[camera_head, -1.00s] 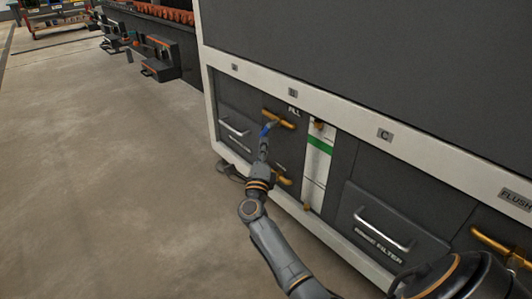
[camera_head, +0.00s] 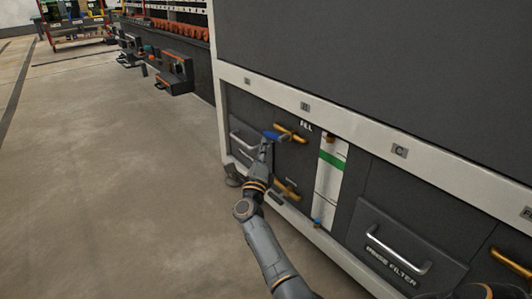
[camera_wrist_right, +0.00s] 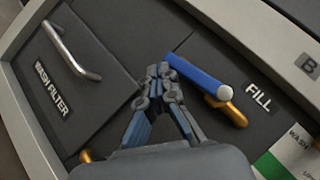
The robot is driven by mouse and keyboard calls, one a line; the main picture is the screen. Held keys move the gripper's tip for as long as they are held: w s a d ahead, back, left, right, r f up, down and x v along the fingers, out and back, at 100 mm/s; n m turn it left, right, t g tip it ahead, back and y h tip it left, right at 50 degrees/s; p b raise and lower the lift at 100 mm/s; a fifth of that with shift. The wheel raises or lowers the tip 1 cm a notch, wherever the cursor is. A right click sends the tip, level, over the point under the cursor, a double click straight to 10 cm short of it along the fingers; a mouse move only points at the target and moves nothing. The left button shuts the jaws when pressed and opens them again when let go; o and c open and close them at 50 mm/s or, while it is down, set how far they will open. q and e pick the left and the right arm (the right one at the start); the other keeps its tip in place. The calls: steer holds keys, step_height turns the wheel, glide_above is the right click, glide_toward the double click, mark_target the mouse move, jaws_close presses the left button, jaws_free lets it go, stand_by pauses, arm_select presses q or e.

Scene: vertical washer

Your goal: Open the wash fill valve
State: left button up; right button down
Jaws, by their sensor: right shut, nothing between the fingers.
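The wash fill valve has a blue handle (camera_head: 275,136) and a brass pipe (camera_head: 291,132), by the FILL label on the dark lower panel under plate B. In the right wrist view the blue handle (camera_wrist_right: 200,75) runs roughly along the brass pipe (camera_wrist_right: 228,112), left of the FILL label (camera_wrist_right: 258,97). My right gripper (camera_head: 267,142) is shut and empty at the handle's left end. In the right wrist view its fingertips (camera_wrist_right: 158,69) meet beside that end; contact looks likely but is not certain. My left gripper is not in view.
The wash filter drawer handle (camera_wrist_right: 72,50) is left of the valve. A lower brass pipe (camera_head: 286,188), a white-green gauge strip (camera_head: 329,185) and the rinse filter drawer handle (camera_head: 398,250) are nearby. Open floor (camera_head: 120,200) lies left.

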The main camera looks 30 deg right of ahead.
steer(key=shift+w+r, duration=0.2)
steer(key=shift+r, duration=0.1)
steer(key=shift+f, duration=0.1)
stand_by(0.5)
steer(key=s+a+f+b, duration=0.1)
steer(key=a+f, duration=0.6)
steer(key=f, duration=0.4)
steer(key=shift+s, duration=0.3)
